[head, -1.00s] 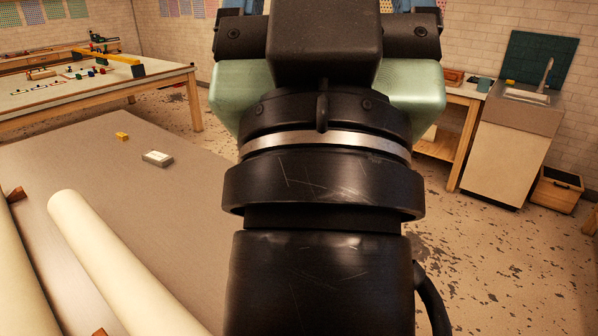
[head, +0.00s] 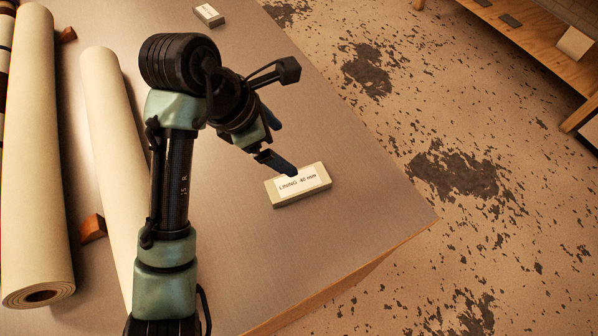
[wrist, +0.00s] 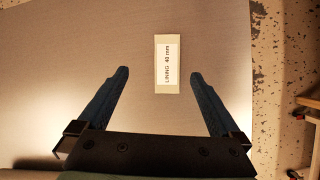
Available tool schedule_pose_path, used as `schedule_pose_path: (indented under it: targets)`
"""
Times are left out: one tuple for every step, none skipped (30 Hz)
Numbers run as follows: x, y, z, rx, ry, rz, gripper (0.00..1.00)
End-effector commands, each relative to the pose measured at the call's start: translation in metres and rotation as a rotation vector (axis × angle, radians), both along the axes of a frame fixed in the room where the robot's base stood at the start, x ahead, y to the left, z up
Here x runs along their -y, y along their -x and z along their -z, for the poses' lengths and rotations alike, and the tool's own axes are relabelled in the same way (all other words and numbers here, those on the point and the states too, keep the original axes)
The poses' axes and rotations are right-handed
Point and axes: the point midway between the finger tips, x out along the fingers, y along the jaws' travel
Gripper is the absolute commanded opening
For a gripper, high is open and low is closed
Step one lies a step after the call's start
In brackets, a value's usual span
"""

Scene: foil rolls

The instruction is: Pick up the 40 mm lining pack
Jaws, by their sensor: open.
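The lining pack (head: 298,186) is a small pale block with a white label reading "LINING 40 mm". It lies flat on the table near its right corner in the head view. In the wrist view the pack (wrist: 167,64) lies beyond my fingertips, a little right of the middle between them. My gripper (head: 284,146) is open and empty, up and to the left of the pack in the head view. In the wrist view its two blue fingers (wrist: 158,74) stand wide apart.
The grey table (head: 350,210) is bare around the pack, with its edge close by on the right. Two long cream rolls (head: 38,150) (head: 118,150) lie at the left, with brown wedges (head: 92,228) beside them. Another small labelled block (head: 208,15) lies at the far edge.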

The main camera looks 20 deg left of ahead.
Motion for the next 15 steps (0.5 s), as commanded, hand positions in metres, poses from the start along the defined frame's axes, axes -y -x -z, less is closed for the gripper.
schedule_pose_path:
  targets:
    - [-0.004,0.009,0.004,-0.047,0.026,-0.038,1.0]
    - [-0.005,0.013,0.007,-0.069,0.037,-0.055,1.0]
    - [-0.006,0.016,0.011,-0.088,0.049,-0.07,1.0]
    - [-0.005,0.017,0.014,-0.099,0.055,-0.078,1.0]
    - [-0.005,0.018,0.018,-0.106,0.059,-0.084,1.0]
    - [-0.003,0.017,0.025,-0.111,0.062,-0.087,1.0]
    - [-0.002,0.016,0.03,-0.113,0.063,-0.087,1.0]
    - [0.0,0.015,0.035,-0.112,0.064,-0.086,1.0]
    - [0.002,0.013,0.043,-0.112,0.063,-0.085,1.0]
    - [0.003,0.011,0.047,-0.112,0.063,-0.085,1.0]
    - [0.005,0.009,0.052,-0.111,0.063,-0.086,1.0]
    - [0.006,0.008,0.059,-0.111,0.061,-0.087,1.0]
    - [0.007,0.006,0.063,-0.111,0.06,-0.087,1.0]
    - [0.008,0.005,0.066,-0.11,0.061,-0.089,1.0]
    - [0.009,0.003,0.07,-0.11,0.06,-0.089,1.0]
